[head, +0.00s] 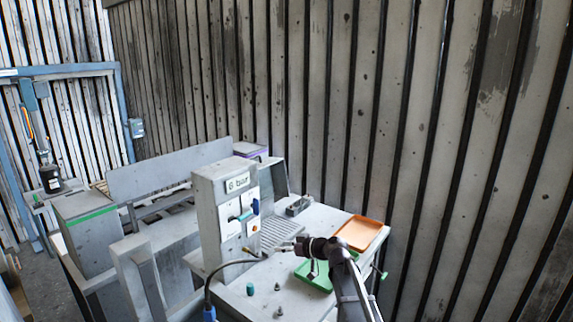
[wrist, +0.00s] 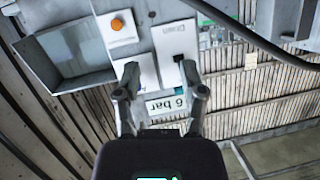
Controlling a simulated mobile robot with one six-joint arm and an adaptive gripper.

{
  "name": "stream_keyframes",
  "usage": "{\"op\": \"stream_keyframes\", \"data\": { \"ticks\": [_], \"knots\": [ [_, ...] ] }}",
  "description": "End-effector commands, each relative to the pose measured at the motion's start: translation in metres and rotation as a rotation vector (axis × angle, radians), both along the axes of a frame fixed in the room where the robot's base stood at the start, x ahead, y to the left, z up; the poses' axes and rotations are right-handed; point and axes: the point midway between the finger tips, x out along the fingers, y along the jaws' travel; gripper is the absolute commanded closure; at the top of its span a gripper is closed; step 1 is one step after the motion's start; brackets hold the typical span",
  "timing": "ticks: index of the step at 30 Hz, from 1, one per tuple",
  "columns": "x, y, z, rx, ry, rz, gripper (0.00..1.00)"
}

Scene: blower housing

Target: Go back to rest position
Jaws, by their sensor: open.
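My gripper (head: 287,247) is at the end of my arm over the table, just right of the grey control box (head: 208,215). In the wrist view my gripper (wrist: 159,72) has its two fingers spread apart, with nothing seen between them. The fingers point at the panel of the box, with a "6 bar" label (wrist: 167,104), a "Drain" plate (wrist: 174,45) and an orange knob (wrist: 117,24). Whether the fingertips touch the panel cannot be told. In the head view a teal handle (head: 243,216) sticks out of the panel.
An orange tray (head: 360,231) and a green tray (head: 314,279) lie on the table (head: 300,304), the green one partly behind my arm. A dark hose (head: 226,264) loops beside the box. Small parts (head: 279,311) stand near the front. A corrugated wall (head: 450,130) rises behind.

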Motion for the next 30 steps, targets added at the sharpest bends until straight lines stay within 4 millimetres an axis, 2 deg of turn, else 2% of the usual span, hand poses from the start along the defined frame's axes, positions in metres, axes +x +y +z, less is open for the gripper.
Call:
{"op": "stream_keyframes", "data": {
  "ticks": [1, 8, 15, 24, 30],
  "knots": [
    [-0.019, -0.004, -0.01, -0.033, 0.055, 0.003, 0.47],
    [-0.082, -0.032, -0.056, -0.201, 0.345, -0.044, 0.47],
    [-0.149, -0.076, -0.096, -0.395, 0.642, -0.2, 0.47],
    [-0.229, -0.143, -0.123, -0.625, 0.946, -0.531, 0.47],
    [-0.259, -0.172, -0.127, -0.707, 1.041, -0.707, 0.47]
  ]
}}
